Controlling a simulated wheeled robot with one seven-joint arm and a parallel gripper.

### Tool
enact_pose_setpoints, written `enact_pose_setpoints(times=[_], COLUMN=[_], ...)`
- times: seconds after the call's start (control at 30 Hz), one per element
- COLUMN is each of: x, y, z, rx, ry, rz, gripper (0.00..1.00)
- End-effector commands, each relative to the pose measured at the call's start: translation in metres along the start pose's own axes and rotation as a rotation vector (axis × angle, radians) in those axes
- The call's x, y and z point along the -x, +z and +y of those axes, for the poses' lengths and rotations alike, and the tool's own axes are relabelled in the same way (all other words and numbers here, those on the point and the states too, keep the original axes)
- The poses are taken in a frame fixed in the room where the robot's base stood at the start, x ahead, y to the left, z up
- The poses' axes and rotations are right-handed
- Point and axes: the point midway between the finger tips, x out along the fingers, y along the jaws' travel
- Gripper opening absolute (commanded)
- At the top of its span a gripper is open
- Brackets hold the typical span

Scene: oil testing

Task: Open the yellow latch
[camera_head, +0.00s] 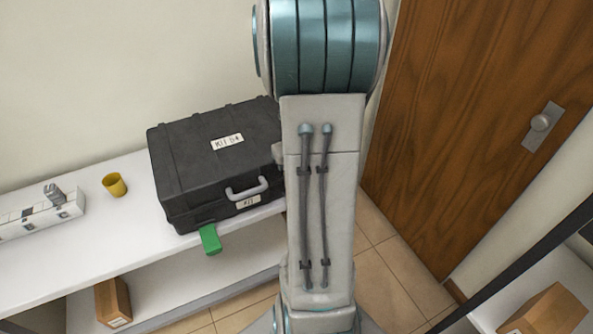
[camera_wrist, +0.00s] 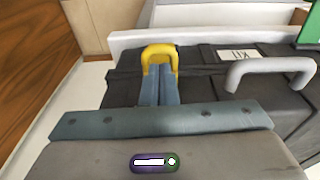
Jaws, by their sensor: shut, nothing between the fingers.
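The yellow latch (camera_wrist: 159,50) shows in the wrist view as an arched loop at the front of the black case (camera_wrist: 205,83). My gripper (camera_wrist: 160,70) is shut, with its two blue-grey fingers together. The fingertips overlap the opening of the loop in the picture; I cannot tell whether they touch it. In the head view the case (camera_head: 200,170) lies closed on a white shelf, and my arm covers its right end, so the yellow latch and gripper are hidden. A green latch (camera_head: 210,239) sticks out at the front left of the case; it also shows in the wrist view (camera_wrist: 309,27).
A grey carry handle (camera_head: 247,190) juts from the case's front and shows beside my fingers in the wrist view (camera_wrist: 270,68). A yellow cup (camera_head: 115,185) and a white device (camera_head: 40,217) stand on the shelf (camera_head: 95,250) to the left. A wooden door (camera_head: 460,120) is at right.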

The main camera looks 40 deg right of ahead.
Motion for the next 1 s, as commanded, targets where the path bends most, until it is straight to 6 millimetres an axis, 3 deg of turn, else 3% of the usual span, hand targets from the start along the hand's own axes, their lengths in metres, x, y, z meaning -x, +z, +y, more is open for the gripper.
enact_pose_setpoints(times=[1.0], x=[-0.0093], y=[0.0031], z=[-0.0027], rx=[-0.001], ry=[0.002], rz=[0.058], gripper=[0.0])
